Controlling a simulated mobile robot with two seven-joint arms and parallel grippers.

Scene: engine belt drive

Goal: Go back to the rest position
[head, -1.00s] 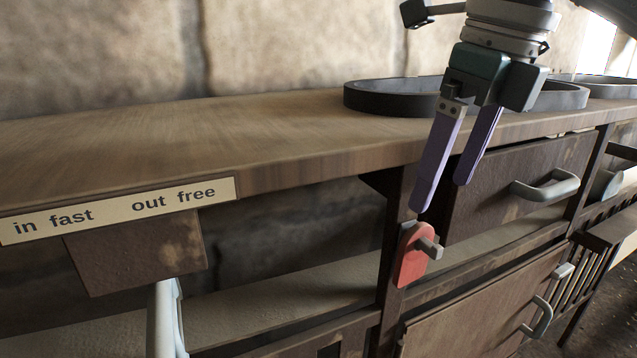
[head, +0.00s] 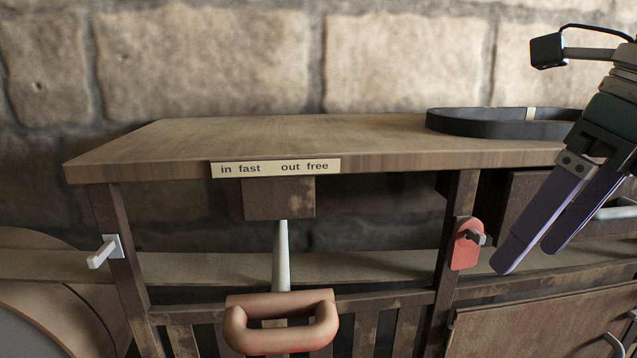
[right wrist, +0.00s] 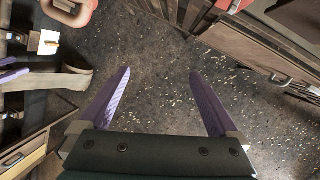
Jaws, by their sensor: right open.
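My right gripper (head: 524,260) is at the right of the head view, in front of the bench, with its two purple fingers pointing down and left. In the right wrist view its fingers (right wrist: 160,82) are spread wide with only the speckled floor between them. It is open and empty. The red plate with a grey knob (head: 466,243) is on the bench post just left of the fingertips, and the gripper looks apart from it. My left gripper does not show in the head view.
The wooden bench (head: 270,140) bears a dark belt (head: 470,123) at its back right. A label (head: 276,169) reads "in fast out free". Below it, a pale lever (head: 282,255) ends at an orange handle (head: 281,325). A white peg (head: 104,251) sticks out at left. Drawers are at right.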

